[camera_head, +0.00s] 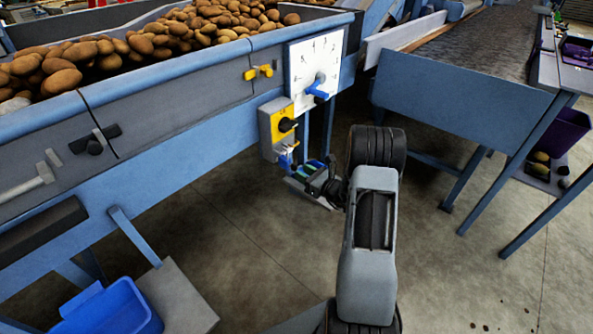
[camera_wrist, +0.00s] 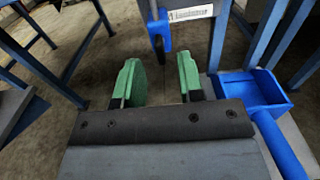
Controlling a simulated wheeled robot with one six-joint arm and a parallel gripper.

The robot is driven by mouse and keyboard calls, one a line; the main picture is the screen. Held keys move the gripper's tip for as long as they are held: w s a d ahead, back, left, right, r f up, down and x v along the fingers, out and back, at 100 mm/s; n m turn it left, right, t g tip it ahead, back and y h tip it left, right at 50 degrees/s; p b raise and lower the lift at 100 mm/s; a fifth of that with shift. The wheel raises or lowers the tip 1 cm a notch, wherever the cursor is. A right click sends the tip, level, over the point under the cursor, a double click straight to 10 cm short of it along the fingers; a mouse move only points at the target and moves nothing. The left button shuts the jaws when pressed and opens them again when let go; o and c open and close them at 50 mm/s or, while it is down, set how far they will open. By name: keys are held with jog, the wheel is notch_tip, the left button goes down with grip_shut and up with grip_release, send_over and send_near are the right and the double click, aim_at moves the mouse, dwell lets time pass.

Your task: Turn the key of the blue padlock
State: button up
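In the wrist view a blue body (camera_wrist: 159,24), which looks like the blue padlock, hangs at the top centre beside a white printed tag. A dark narrow part shows at its lower end; I cannot tell whether it is the key. My gripper (camera_wrist: 158,82) is open, its two green fingers apart with only floor seen between them. The blue body lies beyond the fingertips, apart from them. In the head view my gripper (camera_head: 306,173) is low beside the grader, just below the yellow box (camera_head: 277,128); the padlock is too small there to make out surely.
A white dial plate (camera_head: 315,70) with a blue pointer is above the yellow box. Potatoes (camera_head: 180,35) fill the grader's hopper. A blue scoop-like container (camera_wrist: 252,92) is right of my fingers. Blue frame legs stand around; open floor (camera_head: 240,240) lies in front.

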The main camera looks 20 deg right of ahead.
aim_at(292, 167)
jog(key=shift+x, duration=1.9)
jog(key=shift+c, duration=0.4)
grip_shut()
